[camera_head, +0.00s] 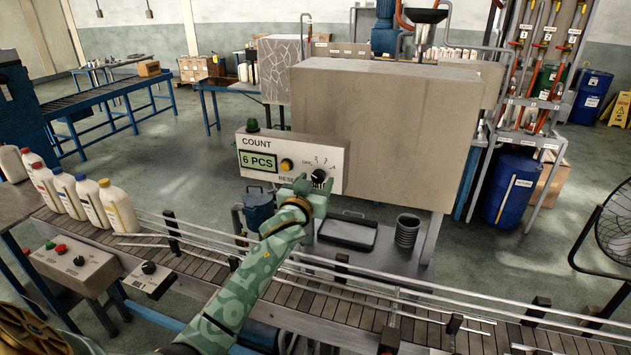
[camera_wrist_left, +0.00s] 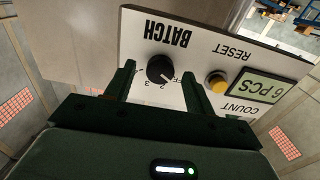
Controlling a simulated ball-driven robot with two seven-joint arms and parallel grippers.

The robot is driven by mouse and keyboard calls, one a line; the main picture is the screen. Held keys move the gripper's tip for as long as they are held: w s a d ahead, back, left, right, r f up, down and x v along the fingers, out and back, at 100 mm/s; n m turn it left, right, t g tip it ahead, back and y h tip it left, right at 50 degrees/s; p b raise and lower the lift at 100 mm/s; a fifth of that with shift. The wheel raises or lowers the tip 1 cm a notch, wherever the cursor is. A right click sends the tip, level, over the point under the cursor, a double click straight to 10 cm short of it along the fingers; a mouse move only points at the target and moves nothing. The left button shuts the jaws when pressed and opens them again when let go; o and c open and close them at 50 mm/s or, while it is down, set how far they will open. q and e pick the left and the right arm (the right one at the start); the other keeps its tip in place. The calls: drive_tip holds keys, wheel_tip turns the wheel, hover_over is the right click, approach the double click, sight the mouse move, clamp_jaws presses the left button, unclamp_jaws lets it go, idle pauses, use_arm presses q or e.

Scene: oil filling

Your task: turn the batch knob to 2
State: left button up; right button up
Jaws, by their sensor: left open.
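The batch knob (camera_head: 318,175) is a small black dial on the right part of a light control panel (camera_head: 270,142). In the left wrist view the knob (camera_wrist_left: 160,68) sits under the word BATCH, seen upside down, with OFF and small numbers around it. A pale mark on the knob seems to lie on the OFF side, but is too small to be sure. My left gripper (camera_head: 310,184) is at the panel, open. In the wrist view its fingers (camera_wrist_left: 158,78) stand apart, one on each side of the knob, with a gap visible.
The panel also has a yellow reset button (camera_head: 287,165), a green lamp (camera_head: 252,125) and a 6 PCS display (camera_head: 258,161). A conveyor (camera_head: 290,296) with rails runs below my left arm. Several capped bottles (camera_head: 89,200) stand on it at left.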

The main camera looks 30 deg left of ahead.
use_arm(q)
drive_tip(key=shift+w+a, duration=0.1)
drive_tip(key=shift+w, duration=0.3)
drive_tip(key=c, duration=1)
drive_tip(key=shift+m, duration=0.3)
drive_tip(key=m+p, duration=0.1)
drive_tip(key=m, duration=0.2)
drive_tip(key=shift+p, duration=0.3)
drive_tip(key=shift+m+p, duration=0.5)
drive_tip(key=shift+m, duration=1.6)
